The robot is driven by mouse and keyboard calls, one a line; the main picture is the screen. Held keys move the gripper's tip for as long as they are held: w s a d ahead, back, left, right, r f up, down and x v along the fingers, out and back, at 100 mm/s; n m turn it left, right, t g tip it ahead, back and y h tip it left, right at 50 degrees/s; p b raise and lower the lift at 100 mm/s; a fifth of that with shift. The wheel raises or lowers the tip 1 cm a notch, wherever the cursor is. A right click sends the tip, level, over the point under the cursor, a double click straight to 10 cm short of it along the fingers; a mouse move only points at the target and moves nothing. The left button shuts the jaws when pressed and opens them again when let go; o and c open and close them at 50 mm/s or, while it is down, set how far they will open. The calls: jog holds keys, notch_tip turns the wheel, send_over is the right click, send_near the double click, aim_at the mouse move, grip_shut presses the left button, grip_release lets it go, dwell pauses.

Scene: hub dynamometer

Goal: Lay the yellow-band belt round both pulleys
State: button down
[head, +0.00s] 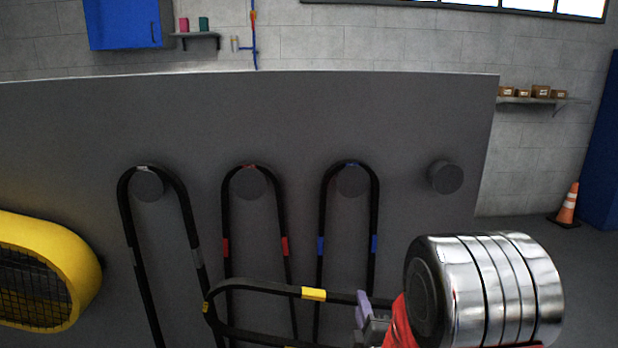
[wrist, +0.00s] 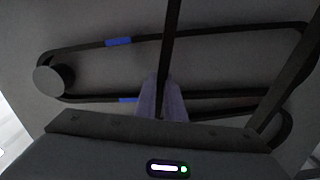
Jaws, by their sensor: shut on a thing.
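The yellow-band belt (head: 258,286) is a black loop with yellow bands, one on its upper run (head: 313,294) and one at its left bend. My gripper (head: 362,306), with lavender fingers, is shut on its right part. The loop sticks out to the left in front of the grey panel and its lower part runs near the picture's bottom edge. In the wrist view, a dark strand (wrist: 170,45) runs down between the fingers (wrist: 160,100). I cannot make out the two pulleys with certainty in either view.
Belts with grey (head: 130,215), red (head: 226,205) and blue (head: 321,205) bands hang on pegs on the panel (head: 70,130). A bare peg (head: 446,177) is at right. A yellow housing with dark mesh (head: 75,265) stands at left. A cone (head: 567,205) stands far right.

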jog(key=s+f, duration=0.5)
jog(key=f, duration=0.1)
jog(key=shift+f, duration=0.15)
jog(key=shift+s, duration=0.15)
